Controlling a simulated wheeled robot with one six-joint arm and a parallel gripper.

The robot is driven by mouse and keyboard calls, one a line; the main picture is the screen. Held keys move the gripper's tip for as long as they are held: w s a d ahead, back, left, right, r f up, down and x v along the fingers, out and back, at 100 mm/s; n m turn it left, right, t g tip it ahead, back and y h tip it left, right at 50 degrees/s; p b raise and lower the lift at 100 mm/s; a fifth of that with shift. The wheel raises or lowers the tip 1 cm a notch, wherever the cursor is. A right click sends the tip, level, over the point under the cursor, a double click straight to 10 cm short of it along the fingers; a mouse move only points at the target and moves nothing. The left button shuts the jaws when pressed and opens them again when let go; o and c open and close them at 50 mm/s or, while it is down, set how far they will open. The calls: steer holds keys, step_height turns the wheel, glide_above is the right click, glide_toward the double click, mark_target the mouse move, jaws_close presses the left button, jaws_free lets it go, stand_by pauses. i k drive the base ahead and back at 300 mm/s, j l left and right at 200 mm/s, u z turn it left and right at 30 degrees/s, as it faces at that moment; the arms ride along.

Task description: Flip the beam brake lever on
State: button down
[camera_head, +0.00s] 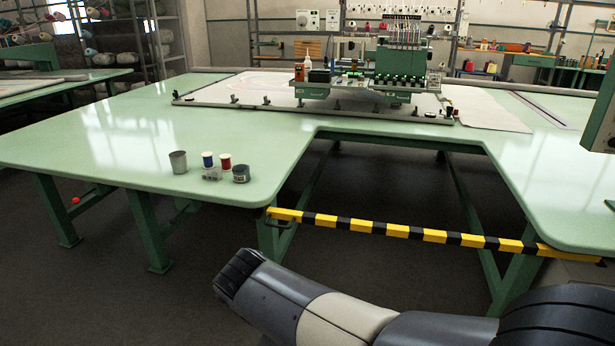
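A small red ball knob (75,200) on a short dark rod shows under the left part of the near green table, beside a table leg. It may be the beam brake lever, but no label is visible and I cannot tell its on or off position. Part of my arm (345,318) crosses the bottom of the view from the lower right toward the middle. No gripper fingers can be made out. The arm is well to the right of the red knob and apart from it.
A yellow-and-black striped bar (403,231) spans the notch in the green table (110,150). A grey cup (178,162), spools and small jars stand near the table's front edge. A green stitching machine (400,68) stands farther back. Dark floor is clear at front left.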

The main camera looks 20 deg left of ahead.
mark_target(76, 200)
steer(key=i+j, duration=0.15)
steer(key=j, duration=0.55)
steer(key=i+j+u, duration=0.1)
steer(key=j, duration=0.65)
steer(key=i+j, duration=0.2)
steer(key=j, duration=0.5)
steer(key=i+j, duration=0.15)
steer(key=j, duration=0.55)
steer(key=i+j+u, duration=0.1)
steer(key=j, duration=0.6)
steer(key=i+j, duration=0.3)
steer(key=j, duration=0.4)
steer(key=i+j+u, duration=0.1)
steer(key=j, duration=0.6)
steer(key=i+j, duration=0.3)
steer(key=j, duration=0.4)
